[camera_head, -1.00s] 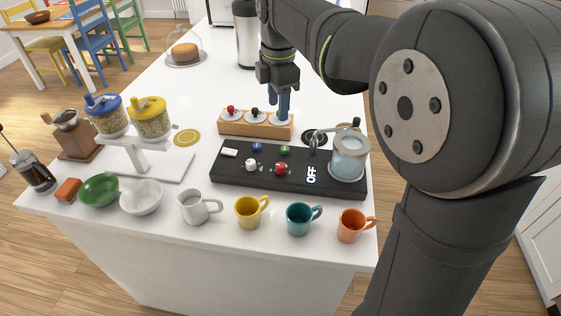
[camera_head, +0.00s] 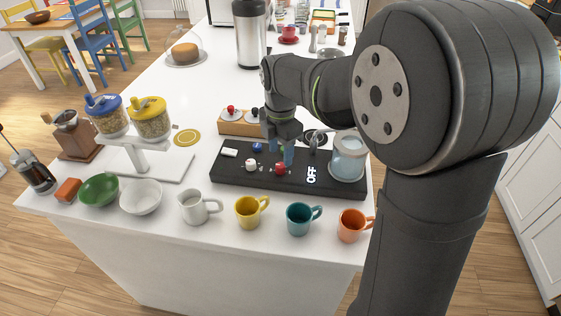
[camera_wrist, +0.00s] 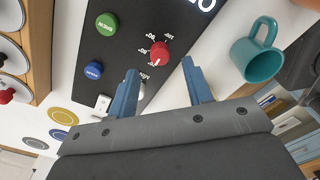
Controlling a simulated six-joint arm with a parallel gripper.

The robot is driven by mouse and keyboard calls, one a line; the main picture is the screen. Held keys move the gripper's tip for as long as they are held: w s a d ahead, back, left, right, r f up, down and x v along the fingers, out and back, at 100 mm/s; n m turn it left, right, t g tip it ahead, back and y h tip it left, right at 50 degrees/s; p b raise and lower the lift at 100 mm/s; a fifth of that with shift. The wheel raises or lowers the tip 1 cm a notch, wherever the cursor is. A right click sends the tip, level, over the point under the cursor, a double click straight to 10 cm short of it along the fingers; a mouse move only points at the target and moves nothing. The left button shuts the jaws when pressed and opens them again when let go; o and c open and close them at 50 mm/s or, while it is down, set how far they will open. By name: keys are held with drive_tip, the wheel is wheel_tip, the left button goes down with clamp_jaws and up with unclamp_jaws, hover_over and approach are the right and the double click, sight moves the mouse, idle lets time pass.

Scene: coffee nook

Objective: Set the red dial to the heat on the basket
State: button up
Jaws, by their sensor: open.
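The red dial (camera_head: 281,168) sits on the black panel (camera_head: 232,178), left of a lit OFF display (camera_head: 311,174). In the wrist view the red dial (camera_wrist: 160,49) has white marks around it, too small to read surely, and lies just beyond the fingertips. My gripper (camera_head: 280,153) is open and empty above the panel, close to the red dial. Its two blue fingers show apart in the wrist view (camera_wrist: 160,70). I cannot make out a basket or a heat marking on one for sure.
The panel also has a green knob (camera_wrist: 107,24), a blue knob (camera_wrist: 93,70) and a white knob (camera_head: 251,165). A glass jar (camera_head: 348,157) stands at its right end. Several mugs, including a teal one (camera_head: 299,218), line the front edge. A wooden block (camera_head: 233,128) is behind.

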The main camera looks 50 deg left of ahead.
sight(280, 165)
drive_tip(key=shift+f, duration=2.25)
drive_tip(key=shift+c, duration=0.3)
drive_tip(key=c, duration=0.9)
